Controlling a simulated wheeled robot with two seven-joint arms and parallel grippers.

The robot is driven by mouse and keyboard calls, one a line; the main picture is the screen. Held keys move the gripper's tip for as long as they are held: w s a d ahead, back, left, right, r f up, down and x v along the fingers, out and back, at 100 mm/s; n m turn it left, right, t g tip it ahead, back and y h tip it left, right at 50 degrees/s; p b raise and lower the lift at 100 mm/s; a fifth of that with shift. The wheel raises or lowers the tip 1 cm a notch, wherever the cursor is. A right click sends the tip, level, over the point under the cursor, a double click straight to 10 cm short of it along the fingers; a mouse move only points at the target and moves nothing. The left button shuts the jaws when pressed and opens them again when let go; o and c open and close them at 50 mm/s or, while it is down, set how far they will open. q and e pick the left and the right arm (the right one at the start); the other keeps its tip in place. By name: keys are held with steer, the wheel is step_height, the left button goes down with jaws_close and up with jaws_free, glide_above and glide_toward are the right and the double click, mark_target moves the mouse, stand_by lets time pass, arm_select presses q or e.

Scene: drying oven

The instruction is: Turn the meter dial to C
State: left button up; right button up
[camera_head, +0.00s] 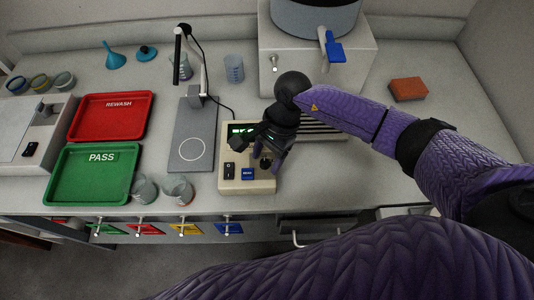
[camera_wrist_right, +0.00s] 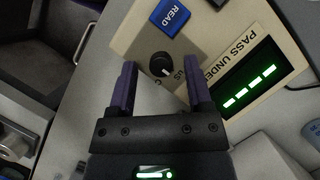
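The meter (camera_head: 232,185) is a beige box on the bench with a lit green display, a black switch and a blue READ button. Its black dial (camera_wrist_right: 162,65) shows in the right wrist view, with a white pointer mark. The letters "US" and "C" are printed near the dial, partly hidden or cropped; I cannot tell exactly which label the pointer meets. My right gripper (camera_head: 271,158) is over the meter's right front part. In the right wrist view its purple fingers (camera_wrist_right: 160,76) are open, one on each side of the dial, with visible gaps. My left gripper is not in view.
A grey stand plate (camera_head: 190,150) and two small beakers (camera_head: 178,188) are left of the meter. Red (camera_head: 110,127) and green (camera_head: 62,185) trays lie farther left. A large machine (camera_head: 355,75) stands behind, and an orange block (camera_head: 408,89) lies at right.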

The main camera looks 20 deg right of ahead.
jaws_close()
